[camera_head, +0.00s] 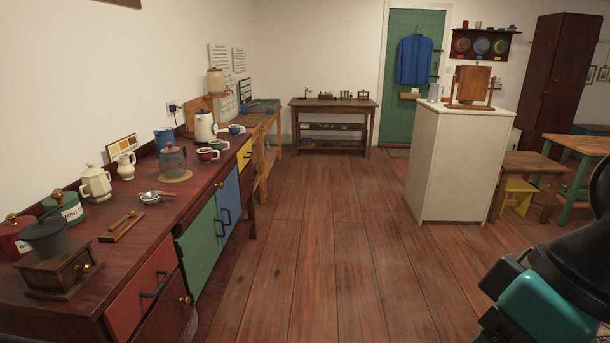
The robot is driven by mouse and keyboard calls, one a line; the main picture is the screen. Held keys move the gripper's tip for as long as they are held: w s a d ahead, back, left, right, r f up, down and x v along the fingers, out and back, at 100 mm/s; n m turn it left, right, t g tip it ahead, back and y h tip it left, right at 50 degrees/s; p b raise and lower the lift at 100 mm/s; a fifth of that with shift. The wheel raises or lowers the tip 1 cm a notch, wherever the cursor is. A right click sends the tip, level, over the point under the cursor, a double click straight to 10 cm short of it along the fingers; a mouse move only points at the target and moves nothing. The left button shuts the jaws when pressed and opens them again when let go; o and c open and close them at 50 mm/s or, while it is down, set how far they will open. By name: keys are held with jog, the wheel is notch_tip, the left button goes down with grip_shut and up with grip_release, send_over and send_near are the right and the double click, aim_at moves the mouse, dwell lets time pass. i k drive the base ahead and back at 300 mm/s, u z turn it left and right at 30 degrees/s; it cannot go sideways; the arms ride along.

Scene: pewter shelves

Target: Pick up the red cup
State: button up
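A small red cup (207,155) with a pale handle stands on the dark red wooden counter (190,201) along the left wall, toward its far end. A green-and-white cup (219,146) stands just behind it to the right, and a blue cup (236,130) stands farther back. My gripper is not visible. Only a black and teal part of my arm shows at the lower right, far from the cups.
A wire-domed stand (173,163), a strainer (150,197), a cream coffee pot (96,183) and a wooden grinder (58,271) crowd the counter. A white cabinet (455,165) stands at right. The plank floor (335,240) between is clear.

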aim_at(205, 158)
jog(key=u, duration=0.15)
jog(key=i, duration=2.1)
jog(key=u, duration=0.6)
jog(key=i, duration=1.85)
jog(key=u, duration=2.15)
